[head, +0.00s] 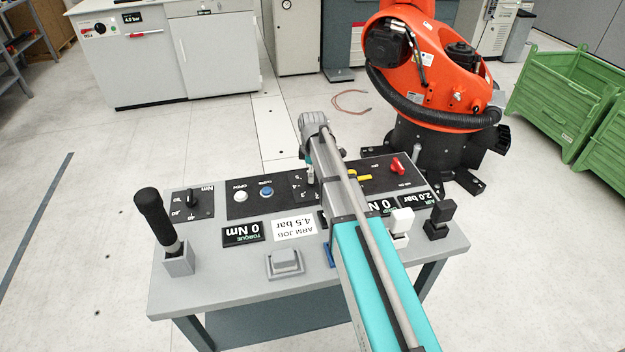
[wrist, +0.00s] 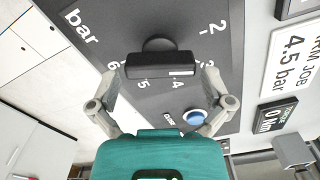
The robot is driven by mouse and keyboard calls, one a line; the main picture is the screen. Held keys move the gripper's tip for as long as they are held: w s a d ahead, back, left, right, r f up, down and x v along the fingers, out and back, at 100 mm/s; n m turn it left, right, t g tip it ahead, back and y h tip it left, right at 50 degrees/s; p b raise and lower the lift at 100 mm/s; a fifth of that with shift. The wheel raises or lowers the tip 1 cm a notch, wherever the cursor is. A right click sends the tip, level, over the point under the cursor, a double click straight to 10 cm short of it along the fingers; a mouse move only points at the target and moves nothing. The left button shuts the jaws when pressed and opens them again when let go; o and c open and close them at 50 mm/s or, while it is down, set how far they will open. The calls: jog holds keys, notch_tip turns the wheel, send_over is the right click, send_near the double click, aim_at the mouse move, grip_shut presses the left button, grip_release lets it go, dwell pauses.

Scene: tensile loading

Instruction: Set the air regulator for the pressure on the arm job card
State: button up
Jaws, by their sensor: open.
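The air regulator knob (wrist: 162,65) is a black bar-shaped knob on a dark panel with a "bar" scale; the digits 2, 4, 5 and 6 show around it. My gripper (wrist: 160,73) is open, one finger on each side of the knob with visible gaps; I cannot tell how deep the fingertips reach. In the head view my arm hides the knob and part of its scale (head: 303,186). The arm job card (head: 295,227) is white and reads 4.5 bar; it also shows in the wrist view (wrist: 292,55). The air display (head: 412,201) reads 2.0 bar.
A white button (head: 240,196) and blue clamp button (head: 266,192) sit left of the scale. A black upright handle (head: 156,218) stands at the bench's left. An orange robot (head: 428,70) stands behind.

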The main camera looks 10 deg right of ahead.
jog(key=shift+f+b, duration=0.3)
jog(key=shift+f, duration=0.2)
jog(key=c, duration=0.8)
